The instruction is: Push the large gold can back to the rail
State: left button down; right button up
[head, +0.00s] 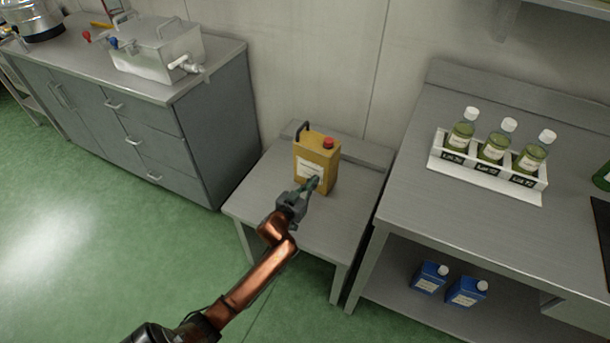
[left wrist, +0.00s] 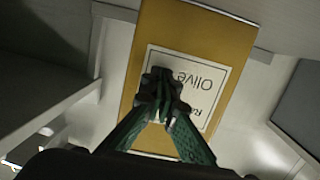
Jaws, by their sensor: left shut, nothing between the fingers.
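The large gold can (head: 317,152) stands upright on a low grey table (head: 258,200), with a red cap, a dark handle and a white label on its front. A strip of table shows behind it, before the raised rail (head: 350,150) at the back. My left gripper (head: 313,184) is shut and empty, its fingertips at the can's front, low on the label. In the left wrist view the can (left wrist: 205,45) fills the middle and the shut fingertips (left wrist: 160,85) overlap its label. Whether they touch it, I cannot tell. My right gripper is not in view.
A higher bench (head: 420,205) to the right bears a white rack (head: 490,180) of three bottles. Two blue containers (head: 448,285) sit on its lower shelf. The low table is otherwise clear.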

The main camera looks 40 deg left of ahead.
pick_arm(q)
jog(key=shift+r+b+x, duration=0.15)
jog(key=shift+x, duration=0.75)
jog(key=shift+r+b+x, duration=0.15)
jog(key=shift+x, duration=0.75)
jog(key=shift+r+b+x, duration=0.2)
jog(key=shift+b+x, duration=0.1)
jog(key=shift+x, duration=0.9)
jog(key=shift+r+b+x, duration=0.2)
jog(key=shift+b+x, duration=0.1)
jog(key=shift+x, duration=0.95)
jog(key=p+v, duration=0.1)
jog(key=v, duration=0.1)
jog(key=p+v, duration=0.2)
jog(key=f+p+v, duration=0.1)
jog(key=v, duration=0.2)
jog(key=shift+f+p, duration=0.1)
jog(key=shift+p, duration=0.3)
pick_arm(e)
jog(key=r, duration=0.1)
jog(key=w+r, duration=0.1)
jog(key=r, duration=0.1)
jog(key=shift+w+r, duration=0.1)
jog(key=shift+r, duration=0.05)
